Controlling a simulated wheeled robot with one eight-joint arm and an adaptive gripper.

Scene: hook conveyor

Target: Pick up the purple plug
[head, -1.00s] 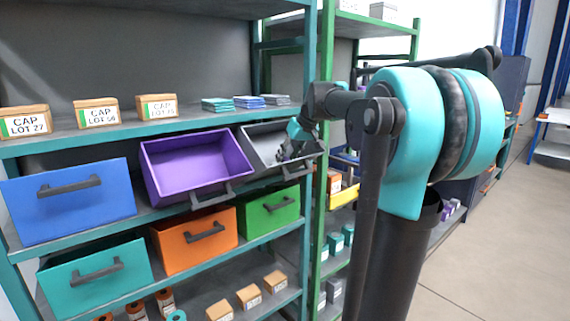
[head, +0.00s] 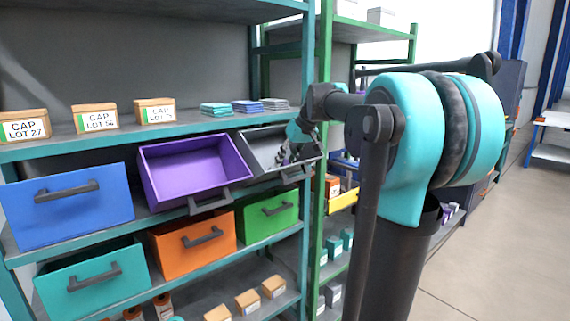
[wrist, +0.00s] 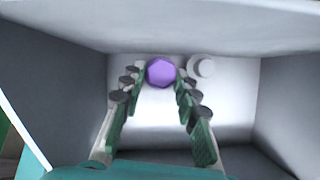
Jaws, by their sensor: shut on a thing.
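The purple plug (wrist: 160,72) shows in the wrist view as a purple round piece between the tips of my gripper (wrist: 159,82). My gripper's green-padded fingers are closed on it from the left and right. In the head view my gripper (head: 287,154) reaches into the tilted grey bin (head: 262,142) on the shelf. The plug cannot be made out there, as the gripper and bin hide it.
A white round piece (wrist: 201,67) lies just right of the plug in the bin. Grey bin walls stand close on both sides. An empty purple bin (head: 185,175) sits to the left, with a green bin (head: 268,214) below. A shelf board (head: 190,128) runs above.

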